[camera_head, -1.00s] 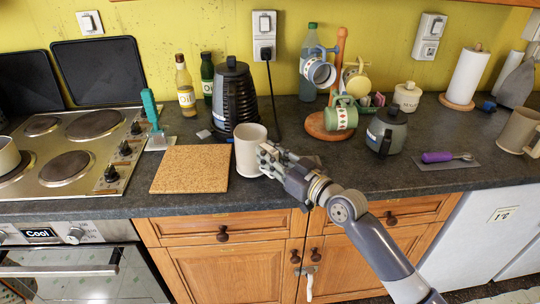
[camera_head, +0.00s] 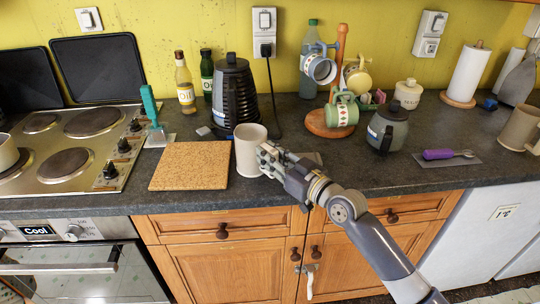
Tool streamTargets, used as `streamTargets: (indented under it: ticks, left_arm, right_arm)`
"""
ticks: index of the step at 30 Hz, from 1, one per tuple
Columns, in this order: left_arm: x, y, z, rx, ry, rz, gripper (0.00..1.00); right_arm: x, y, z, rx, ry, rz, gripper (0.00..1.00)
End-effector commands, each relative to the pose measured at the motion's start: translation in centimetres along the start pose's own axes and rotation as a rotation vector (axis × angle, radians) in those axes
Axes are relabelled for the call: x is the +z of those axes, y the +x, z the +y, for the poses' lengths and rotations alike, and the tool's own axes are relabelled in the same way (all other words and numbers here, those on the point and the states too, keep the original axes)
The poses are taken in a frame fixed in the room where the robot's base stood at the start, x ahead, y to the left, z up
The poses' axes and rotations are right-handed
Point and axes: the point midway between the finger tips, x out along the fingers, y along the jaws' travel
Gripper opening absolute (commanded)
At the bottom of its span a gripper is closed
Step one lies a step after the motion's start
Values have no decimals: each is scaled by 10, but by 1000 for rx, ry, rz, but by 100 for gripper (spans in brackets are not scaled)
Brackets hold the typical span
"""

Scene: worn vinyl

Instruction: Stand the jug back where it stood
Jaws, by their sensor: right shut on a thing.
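A plain cream jug (camera_head: 249,152) stands upright at the front of the dark worktop, just right of a cork board (camera_head: 190,166). My right gripper (camera_head: 266,160) reaches in from the right and is shut on the jug's right side, where its fingers cover any handle. The jug's base looks level with the worktop, but I cannot tell whether it touches. My left gripper is not in view.
A black kettle (camera_head: 233,95) stands behind the jug. A mug tree (camera_head: 338,80) with mugs and a grey lidded pot (camera_head: 387,128) stand to the right. A hob (camera_head: 75,145) and a green-handled scraper (camera_head: 150,108) are left. A beige pitcher (camera_head: 518,127) stands far right.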

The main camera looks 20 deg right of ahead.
Motion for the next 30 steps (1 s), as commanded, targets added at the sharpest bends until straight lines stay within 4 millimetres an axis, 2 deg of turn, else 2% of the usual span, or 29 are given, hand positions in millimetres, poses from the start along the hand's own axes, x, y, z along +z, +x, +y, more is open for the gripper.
streamTargets:
  ticks: [7, 8, 10, 11, 30]
  left_arm:
    - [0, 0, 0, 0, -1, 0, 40]
    - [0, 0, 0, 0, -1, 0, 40]
    - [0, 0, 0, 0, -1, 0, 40]
    - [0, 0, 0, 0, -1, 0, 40]
    - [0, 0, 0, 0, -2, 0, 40]
  right_arm:
    - [0, 0, 0, 0, -1, 1, 0]
    - [0, 0, 0, 0, -1, 1, 24]
    - [0, 0, 0, 0, -1, 1, 40]
    - [0, 0, 0, 0, -1, 1, 43]
    - [1, -1, 0, 0, 0, -1, 43]
